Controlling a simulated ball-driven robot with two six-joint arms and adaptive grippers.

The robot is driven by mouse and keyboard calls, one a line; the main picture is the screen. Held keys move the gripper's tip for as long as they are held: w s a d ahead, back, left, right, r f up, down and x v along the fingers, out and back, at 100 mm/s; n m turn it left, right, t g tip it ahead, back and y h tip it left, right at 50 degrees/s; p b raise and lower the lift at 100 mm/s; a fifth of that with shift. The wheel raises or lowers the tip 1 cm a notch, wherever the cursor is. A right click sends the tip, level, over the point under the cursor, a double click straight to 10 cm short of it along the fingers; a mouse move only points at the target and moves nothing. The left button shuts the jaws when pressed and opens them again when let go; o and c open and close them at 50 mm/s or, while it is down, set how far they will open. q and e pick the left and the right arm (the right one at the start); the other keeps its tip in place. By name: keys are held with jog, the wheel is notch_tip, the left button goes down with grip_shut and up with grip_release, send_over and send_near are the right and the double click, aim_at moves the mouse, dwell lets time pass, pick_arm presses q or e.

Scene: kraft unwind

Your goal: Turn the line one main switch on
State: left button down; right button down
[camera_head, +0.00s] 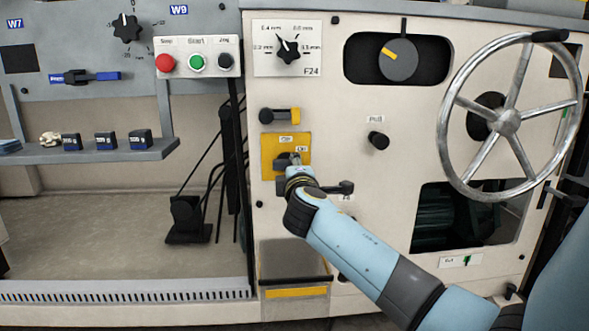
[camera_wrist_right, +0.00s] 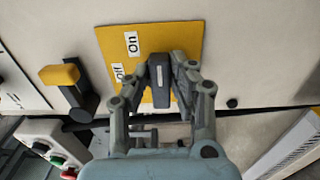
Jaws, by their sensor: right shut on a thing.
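The main switch is on a yellow plate (camera_head: 268,148) on the cream machine panel, with small labels near the plate's top. In the right wrist view the plate (camera_wrist_right: 185,37) carries an "On" label (camera_wrist_right: 131,44) and an "Off" label (camera_wrist_right: 117,75), the latter partly covered. My right gripper (camera_head: 291,168) is at the plate, shut on the dark switch handle (camera_wrist_right: 160,80). The fingers (camera_wrist_right: 165,88) hide part of the handle, and I cannot tell clearly which label it points to. My left gripper is not in view.
A black lever (camera_head: 338,187) sticks out just right of the gripper. A yellow-tipped handle (camera_head: 284,115) is above the plate. A large handwheel (camera_head: 507,122) stands at the right, and a button box (camera_head: 198,57) with red, green and black buttons is at the upper left.

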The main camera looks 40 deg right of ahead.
jog(key=shift+f, duration=0.15)
jog(key=c, duration=1.2)
grip_release()
jog(key=shift+o, duration=0.2)
jog(key=v, duration=1.2)
jog(key=shift+s+d, duration=0.1)
jog(key=shift+s, duration=0.05)
